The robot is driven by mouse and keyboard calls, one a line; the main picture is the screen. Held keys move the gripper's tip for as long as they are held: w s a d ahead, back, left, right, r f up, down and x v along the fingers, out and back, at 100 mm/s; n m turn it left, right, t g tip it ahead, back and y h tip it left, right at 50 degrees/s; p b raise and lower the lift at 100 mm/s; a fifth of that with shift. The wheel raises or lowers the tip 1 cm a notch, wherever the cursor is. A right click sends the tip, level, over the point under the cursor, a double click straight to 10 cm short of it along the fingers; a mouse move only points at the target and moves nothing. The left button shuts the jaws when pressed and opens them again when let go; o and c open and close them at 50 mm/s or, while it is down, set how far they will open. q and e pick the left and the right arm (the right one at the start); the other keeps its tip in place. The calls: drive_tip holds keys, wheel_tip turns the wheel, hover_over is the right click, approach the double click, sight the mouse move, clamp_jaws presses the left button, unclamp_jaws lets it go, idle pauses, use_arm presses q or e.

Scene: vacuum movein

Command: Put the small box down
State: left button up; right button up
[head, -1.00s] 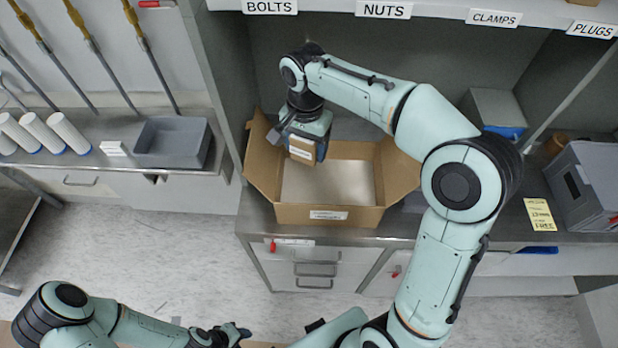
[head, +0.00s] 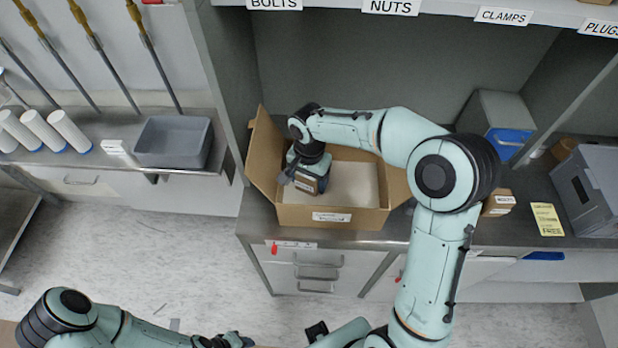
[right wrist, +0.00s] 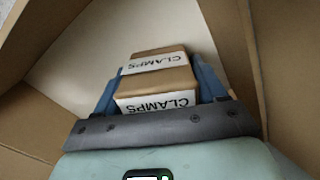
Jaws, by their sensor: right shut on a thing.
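A small brown box (head: 305,185) with a white label is between the fingers of my right gripper (head: 310,178), which is shut on it. It is down inside the left part of an open cardboard carton (head: 360,215), below the rim level. In the right wrist view the small box (right wrist: 155,85) sits between the blue fingers, and the word CLAMPS reads on it twice. The carton's pale floor lies beyond; whether the box touches it is hard to tell. My left gripper (head: 235,341) is low at the bottom edge, away from the carton; its fingers are unclear.
The carton's left flap (head: 263,150) stands up beside my right gripper. Right of the carton on the counter are another small box (head: 498,203), a blue-fronted bin (head: 508,140), a yellow note (head: 547,219) and a grey crate (head: 590,185). A labelled shelf (head: 440,8) hangs above.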

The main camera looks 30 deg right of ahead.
drive_tip(key=shift+f, duration=0.2)
drive_tip(key=o, duration=1.2)
use_arm(q)
drive_tip(key=shift+s+f, duration=0.1)
use_arm(e)
drive_tip(key=shift+r, duration=0.15)
drive_tip(key=shift+r, duration=0.35)
wheel_tip(320, 180, up, 12)
drive_tip(key=shift+f+p, duration=0.25)
drive_tip(key=shift+p, duration=0.4)
use_arm(q)
drive_tip(key=shift+w+r, duration=0.8)
drive_tip(key=shift+r, duration=0.2)
